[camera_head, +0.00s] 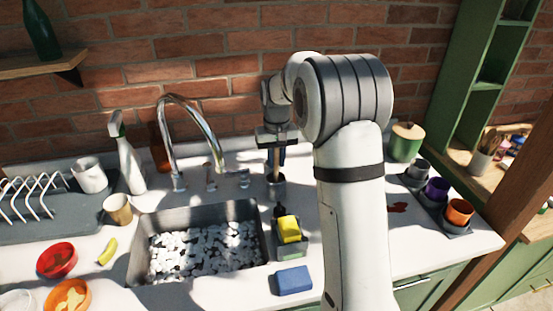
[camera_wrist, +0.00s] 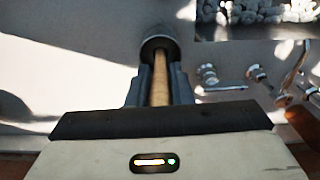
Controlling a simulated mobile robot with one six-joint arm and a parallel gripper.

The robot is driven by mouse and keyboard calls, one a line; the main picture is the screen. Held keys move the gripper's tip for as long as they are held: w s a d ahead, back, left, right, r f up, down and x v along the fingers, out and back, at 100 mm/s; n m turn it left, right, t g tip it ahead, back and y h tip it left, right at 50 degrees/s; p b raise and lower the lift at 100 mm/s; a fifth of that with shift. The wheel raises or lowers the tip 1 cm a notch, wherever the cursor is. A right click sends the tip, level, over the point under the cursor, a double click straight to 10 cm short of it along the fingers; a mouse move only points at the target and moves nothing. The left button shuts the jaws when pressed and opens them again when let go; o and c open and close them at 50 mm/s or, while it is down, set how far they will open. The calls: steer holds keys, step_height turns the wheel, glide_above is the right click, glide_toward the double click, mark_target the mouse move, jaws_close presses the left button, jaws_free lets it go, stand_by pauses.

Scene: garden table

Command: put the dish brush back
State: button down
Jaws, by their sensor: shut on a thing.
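My gripper (camera_head: 276,148) is above the counter behind the sink's right corner, pointing down. It is shut on the wooden handle of the dish brush (camera_head: 277,160). In the wrist view the handle (camera_wrist: 160,88) runs between the two fingers (camera_wrist: 160,85) to a dark grey round cup (camera_wrist: 158,42). In the head view this small grey cup (camera_head: 277,187) stands right below the handle. The handle's lower end appears to be at or inside the cup's mouth; how deep it sits, and the brush's head, I cannot tell.
The chrome faucet (camera_head: 205,125) and sink (camera_head: 142,243) full of pebbles lie left of the cup. A caddy with a yellow sponge (camera_head: 289,229) and a dark bottle stands in front, with a blue sponge (camera_head: 293,280) nearer. A green canister (camera_head: 405,143) is at right.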

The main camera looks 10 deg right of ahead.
steer(key=shift+f+b, duration=0.35)
steer(key=shift+f, duration=0.25)
steer(key=c, duration=1.6)
jaws_free()
steer(key=shift+r, duration=0.1)
steer(key=shift+r+p, duration=4.05)
steer(key=shift+r, duration=1.45)
